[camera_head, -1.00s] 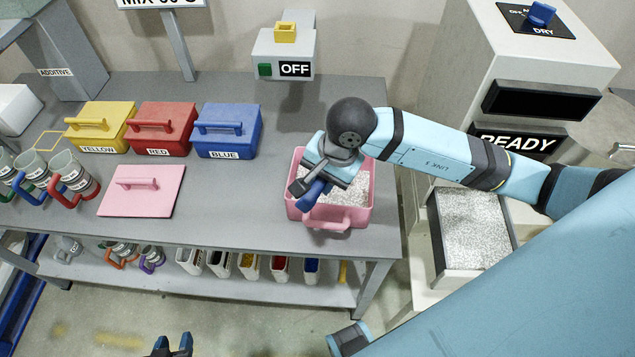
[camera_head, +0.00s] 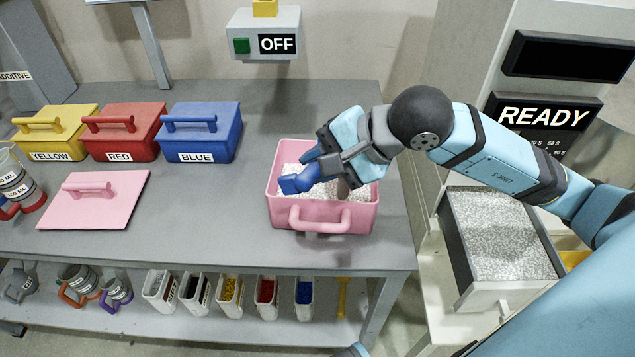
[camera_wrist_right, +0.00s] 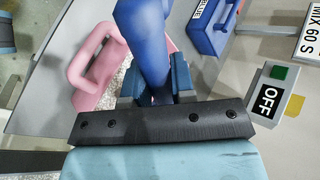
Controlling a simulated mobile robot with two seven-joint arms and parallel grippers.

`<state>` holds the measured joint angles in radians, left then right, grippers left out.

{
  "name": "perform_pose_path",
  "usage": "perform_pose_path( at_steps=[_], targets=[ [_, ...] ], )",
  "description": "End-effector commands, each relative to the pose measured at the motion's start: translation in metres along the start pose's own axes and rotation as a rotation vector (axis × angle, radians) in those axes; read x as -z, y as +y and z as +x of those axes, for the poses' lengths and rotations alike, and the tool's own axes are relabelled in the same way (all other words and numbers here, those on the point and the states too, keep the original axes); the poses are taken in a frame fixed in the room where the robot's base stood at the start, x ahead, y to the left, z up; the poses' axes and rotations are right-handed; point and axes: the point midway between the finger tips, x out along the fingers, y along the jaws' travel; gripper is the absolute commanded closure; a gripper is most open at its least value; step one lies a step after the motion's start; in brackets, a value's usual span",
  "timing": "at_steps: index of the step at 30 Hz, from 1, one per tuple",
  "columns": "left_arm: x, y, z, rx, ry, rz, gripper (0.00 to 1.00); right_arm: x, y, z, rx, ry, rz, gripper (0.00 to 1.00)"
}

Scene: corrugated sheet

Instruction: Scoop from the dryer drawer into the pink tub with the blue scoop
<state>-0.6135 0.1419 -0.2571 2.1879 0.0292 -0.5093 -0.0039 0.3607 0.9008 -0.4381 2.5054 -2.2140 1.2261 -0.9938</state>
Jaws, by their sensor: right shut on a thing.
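The pink tub (camera_head: 322,218) stands open on the grey table near its right end, with white granules inside; its wall and handle also show in the right wrist view (camera_wrist_right: 88,68). My right gripper (camera_head: 325,160) is over the tub, shut on the blue scoop (camera_head: 297,181), which is tilted low at the tub's opening. The scoop's blue handle fills the middle of the right wrist view (camera_wrist_right: 145,45). Whether the scoop holds granules is hidden. The dryer drawer (camera_head: 455,240) is pulled out at the right and holds speckled white granules. My left gripper is out of view.
A pink lid (camera_head: 95,205) lies left of the tub. Yellow (camera_head: 57,135), red (camera_head: 124,135) and blue (camera_head: 201,135) lidded boxes stand behind it. A switch box reading OFF (camera_head: 265,35) is at the back. Several small containers (camera_head: 230,292) sit on the lower shelf.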

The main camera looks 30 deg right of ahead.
Motion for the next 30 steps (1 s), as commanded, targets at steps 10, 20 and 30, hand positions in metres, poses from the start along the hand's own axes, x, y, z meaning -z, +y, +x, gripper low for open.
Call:
perform_pose_path(
  at_steps=[10, 20, 30],
  targets=[
    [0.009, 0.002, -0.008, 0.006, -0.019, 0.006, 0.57, 0.001, 0.004, -0.003, 0.185, -0.032, 0.033, 0.98],
    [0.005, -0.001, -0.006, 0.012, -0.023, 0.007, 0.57, 0.002, 0.007, -0.003, 0.297, -0.048, 0.046, 0.98],
    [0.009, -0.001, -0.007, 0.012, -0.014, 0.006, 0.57, 0.002, 0.006, -0.003, 0.301, -0.049, 0.046, 0.98]
  ],
)
